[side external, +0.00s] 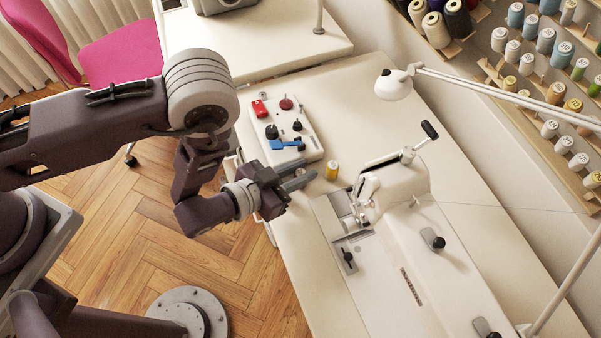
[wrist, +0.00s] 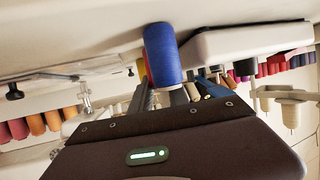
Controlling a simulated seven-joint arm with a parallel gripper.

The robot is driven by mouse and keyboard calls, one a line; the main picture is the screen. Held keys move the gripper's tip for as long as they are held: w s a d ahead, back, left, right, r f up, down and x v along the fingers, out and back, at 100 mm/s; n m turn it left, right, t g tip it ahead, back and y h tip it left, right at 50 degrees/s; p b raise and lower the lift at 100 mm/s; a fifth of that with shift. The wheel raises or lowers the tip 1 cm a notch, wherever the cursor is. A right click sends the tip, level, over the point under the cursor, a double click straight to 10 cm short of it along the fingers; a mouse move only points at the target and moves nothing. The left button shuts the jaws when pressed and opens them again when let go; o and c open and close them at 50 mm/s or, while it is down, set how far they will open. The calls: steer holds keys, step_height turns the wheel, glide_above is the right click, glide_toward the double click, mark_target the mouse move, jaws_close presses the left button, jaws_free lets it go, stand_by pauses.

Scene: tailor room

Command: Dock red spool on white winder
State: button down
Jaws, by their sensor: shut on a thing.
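The white winder (side external: 309,151) is a flat white box on the table. It also shows at the upper right of the wrist view (wrist: 248,42), which is upside down. A dark red round piece (side external: 286,103) sits near its far end; whether it is the red spool I cannot tell. My gripper (side external: 305,178) is level beside the winder's near end. In the wrist view a blue spool (wrist: 164,52) is at my fingertips, and my gripper is shut on it. I cannot make out this spool in the side view.
A yellow spool (side external: 332,170) stands just right of my fingertips. A white machine (side external: 395,187) with a crank stands farther right.

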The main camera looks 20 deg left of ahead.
mark_target(301, 170)
steer(key=r, duration=0.9)
steer(key=shift+w+r, duration=0.2)
steer(key=shift+r, duration=0.1)
steer(key=w+a+n+y, duration=0.1)
steer(key=w+a, duration=0.2)
steer(key=w, duration=0.2)
steer(key=w+a+r+n+t+y, duration=0.1)
steer(key=w+a+n+y, duration=0.1)
steer(key=w+a, duration=0.2)
steer(key=w+a+n+y, duration=0.1)
steer(key=w+a+y, duration=0.1)
steer(key=w+a, duration=0.2)
steer(key=shift+w+r+n+t, duration=0.15)
steer(key=shift+w, duration=0.7)
steer(key=shift+w+r+n+t, duration=0.15)
steer(key=shift+w, duration=0.65)
steer(key=shift+f, duration=2.75)
steer(key=shift+f, duration=0.55)
steer(key=c, duration=1.5)
jaws_free()
steer(key=shift+c, duration=0.2)
